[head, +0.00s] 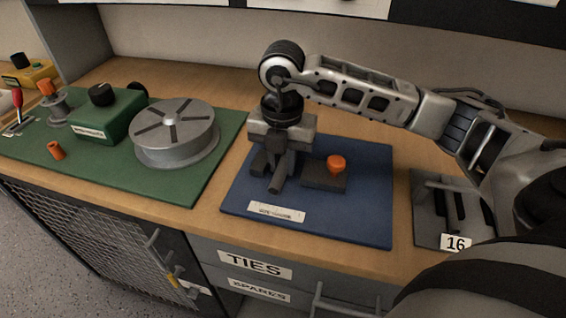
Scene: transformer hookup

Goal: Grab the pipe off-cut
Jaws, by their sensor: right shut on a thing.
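My right gripper (274,163) reaches down over the blue mat (362,212) from the right. It is shut on a short, dark grey, tube-like piece that looks like the pipe off-cut (277,182). The piece slants between the fingers, and its upper end is hidden by them. I cannot tell whether it touches the mat. My left gripper is not in view.
A dark block with an orange knob (337,163) sits just right of the gripper. A white label (277,212) lies in front. On the green mat (190,189) are a grey reel (175,135), a green box (108,116) and an orange piece (57,150). A grey plate (428,205) is at right.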

